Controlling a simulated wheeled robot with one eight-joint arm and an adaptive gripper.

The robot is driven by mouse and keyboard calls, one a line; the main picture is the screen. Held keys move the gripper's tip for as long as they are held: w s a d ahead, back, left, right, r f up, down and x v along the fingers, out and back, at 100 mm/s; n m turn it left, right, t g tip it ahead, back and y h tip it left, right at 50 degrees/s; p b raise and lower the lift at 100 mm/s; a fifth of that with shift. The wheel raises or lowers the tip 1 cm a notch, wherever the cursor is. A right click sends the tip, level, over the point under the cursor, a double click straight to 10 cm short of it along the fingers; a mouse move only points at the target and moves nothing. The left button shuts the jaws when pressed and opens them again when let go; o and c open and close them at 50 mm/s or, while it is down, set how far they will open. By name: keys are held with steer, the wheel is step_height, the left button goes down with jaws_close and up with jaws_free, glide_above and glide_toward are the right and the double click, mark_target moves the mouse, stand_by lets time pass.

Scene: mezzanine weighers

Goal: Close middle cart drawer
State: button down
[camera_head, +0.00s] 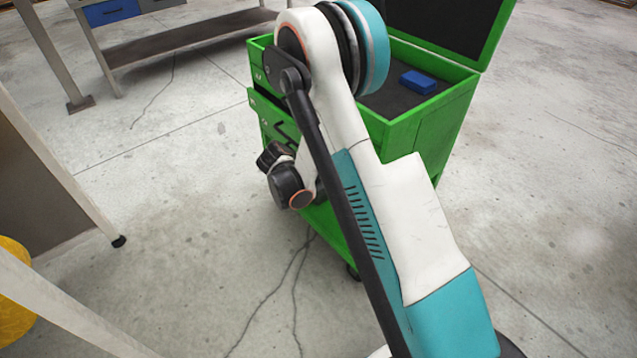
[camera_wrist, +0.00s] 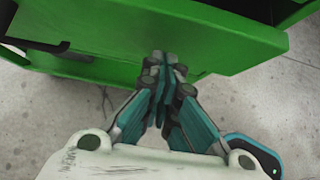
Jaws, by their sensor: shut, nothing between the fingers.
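The green cart (camera_head: 425,125) stands with its lid raised, and my arm covers much of its front. On its left side a green drawer front (camera_head: 262,108) sticks out a little below the top edge; my arm hides the drawers lower down. In the wrist view a green drawer front (camera_wrist: 215,45) spans the top, with a dark gap behind its upper right edge. My gripper (camera_wrist: 165,58) is shut and empty, its fingertips at the lower edge of this front. Whether they touch it I cannot tell.
A blue box (camera_head: 418,82) lies in the cart's top tray. A workbench with a lower shelf (camera_head: 190,38) stands at the back left. A table-like frame (camera_head: 60,170) and a yellow object (camera_head: 15,290) are at the left.

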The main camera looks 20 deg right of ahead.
steer(key=shift+w+d, duration=0.1)
steer(key=shift+d, duration=0.2)
steer(key=d, duration=0.1)
steer(key=w+d, duration=0.1)
steer(key=d, duration=0.2)
steer(key=shift+w+d, duration=0.25)
steer(key=shift+d, duration=0.1)
steer(key=shift+r, duration=0.1)
steer(key=shift+a, duration=0.15)
